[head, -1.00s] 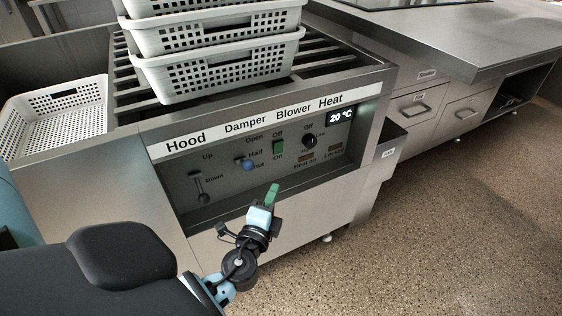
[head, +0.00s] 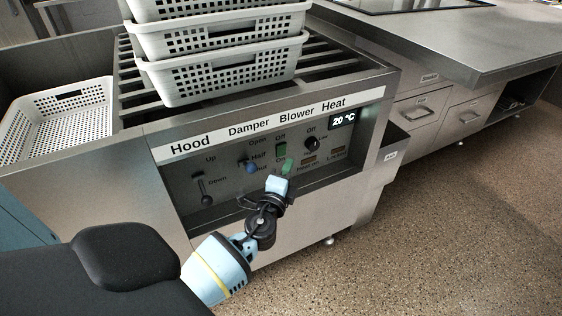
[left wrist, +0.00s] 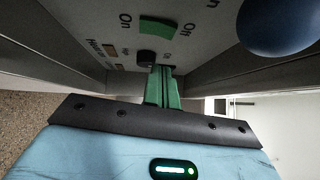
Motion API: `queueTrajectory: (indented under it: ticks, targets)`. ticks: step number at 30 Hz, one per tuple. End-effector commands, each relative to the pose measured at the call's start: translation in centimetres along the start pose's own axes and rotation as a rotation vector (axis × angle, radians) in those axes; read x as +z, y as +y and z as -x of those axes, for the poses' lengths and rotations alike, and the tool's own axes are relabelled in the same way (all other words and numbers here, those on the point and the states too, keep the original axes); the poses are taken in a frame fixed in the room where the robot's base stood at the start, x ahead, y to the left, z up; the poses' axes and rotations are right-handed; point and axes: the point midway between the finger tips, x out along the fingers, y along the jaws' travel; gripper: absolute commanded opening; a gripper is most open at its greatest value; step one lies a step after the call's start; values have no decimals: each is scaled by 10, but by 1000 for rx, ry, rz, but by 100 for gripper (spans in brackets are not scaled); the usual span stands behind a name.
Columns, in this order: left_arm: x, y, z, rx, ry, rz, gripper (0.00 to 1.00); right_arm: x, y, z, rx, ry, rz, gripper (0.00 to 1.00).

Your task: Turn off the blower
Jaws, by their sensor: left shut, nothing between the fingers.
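The blower switch (head: 280,148) is a green rocker under the "Blower" label, between "Off" above and "On" below; I cannot tell which way it is tipped. In the left wrist view the switch (left wrist: 157,27) shows as a green rectangle beyond the fingertips. My left gripper (head: 288,165) has green fingers that are shut and empty. It is in front of the panel, just below and slightly right of the switch. Its fingers also show in the left wrist view (left wrist: 162,84); contact with the panel cannot be made out. My right gripper is out of view.
The blue damper knob (head: 251,167) is left of the switch, and the black heat knob (head: 312,143) is to its right. The hood lever (head: 204,187) is farther left. Stacked white baskets (head: 225,78) stand above the panel. The panel is recessed, with a metal ledge below.

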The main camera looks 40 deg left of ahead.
Motion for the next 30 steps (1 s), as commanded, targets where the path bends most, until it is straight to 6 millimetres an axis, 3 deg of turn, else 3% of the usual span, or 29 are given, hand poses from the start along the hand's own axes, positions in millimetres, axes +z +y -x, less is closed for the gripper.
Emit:
queueTrajectory:
  ticks: [1, 9, 30]
  targets:
    - [1, 0, -9, -1, -1, -1, 0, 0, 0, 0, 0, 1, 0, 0]
    - [25, 0, -29, 0, 0, -2, 0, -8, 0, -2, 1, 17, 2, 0]
    - [32, -1, -36, 1, 0, -1, 0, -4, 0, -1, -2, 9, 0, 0]
